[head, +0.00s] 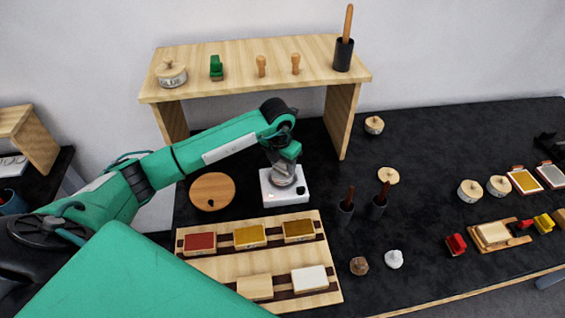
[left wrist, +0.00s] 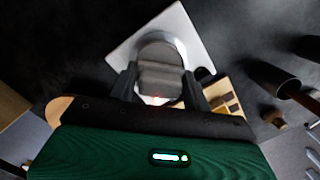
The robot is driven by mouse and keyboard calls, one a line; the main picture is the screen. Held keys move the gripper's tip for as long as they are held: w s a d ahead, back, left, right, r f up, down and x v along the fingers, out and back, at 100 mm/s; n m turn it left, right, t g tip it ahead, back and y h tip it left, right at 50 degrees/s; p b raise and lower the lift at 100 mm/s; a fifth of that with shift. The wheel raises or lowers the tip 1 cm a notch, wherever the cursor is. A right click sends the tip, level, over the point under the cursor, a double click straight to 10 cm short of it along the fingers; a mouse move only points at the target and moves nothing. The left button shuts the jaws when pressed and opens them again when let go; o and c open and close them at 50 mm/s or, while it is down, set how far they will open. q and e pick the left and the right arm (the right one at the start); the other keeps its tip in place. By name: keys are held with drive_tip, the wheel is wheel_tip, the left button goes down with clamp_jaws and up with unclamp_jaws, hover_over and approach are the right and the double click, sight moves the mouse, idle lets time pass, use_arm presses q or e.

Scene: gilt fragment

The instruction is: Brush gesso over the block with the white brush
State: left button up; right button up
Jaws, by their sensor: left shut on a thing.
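My left gripper (head: 284,165) reaches down over a white square hot-plate-like unit (head: 301,196). In the left wrist view its two dark fingers (left wrist: 158,90) are shut on a round grey metal pot (left wrist: 160,58), one on each side. The pot is over the white plate (left wrist: 119,50); I cannot tell whether it touches it. A pale block (head: 494,232) lies on a wooden board at the right. Brown-handled brushes stand in two dark cups (head: 345,212) (head: 377,208); their bristles are hidden, so I cannot tell which is white. My right gripper does not show.
A wooden tray (head: 215,268) with coloured and pale blocks lies in front. A wooden shelf (head: 240,52) stands behind, with a lidded jar (head: 171,72). A round wooden board (head: 212,191) is left of the unit.

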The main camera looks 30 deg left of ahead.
use_arm(q)
drive_tip(key=shift+f, duration=0.35)
idle(0.5)
drive_tip(key=shift+f+b, duration=0.1)
drive_tip(key=shift+b, duration=0.4)
idle(0.7)
drive_tip(key=shift+r+p, duration=1.75)
drive_tip(key=shift+r, duration=1.85)
drive_tip(key=s+d+r+m+g, duration=0.1)
drive_tip(key=s+m, duration=0.4)
drive_tip(key=m, duration=0.6)
drive_tip(key=s+d+r+m+g, duration=0.1)
drive_tip(key=s+d+m, duration=0.3)
drive_tip(key=m, duration=0.8)
drive_tip(key=s+d+r+m, duration=0.2)
drive_tip(key=s+m, duration=0.3)
drive_tip(key=m, duration=0.6)
drive_tip(key=shift+s+d+g, duration=0.3)
drive_tip(key=shift+d+g, duration=0.1)
drive_tip(key=shift+d, duration=0.05)
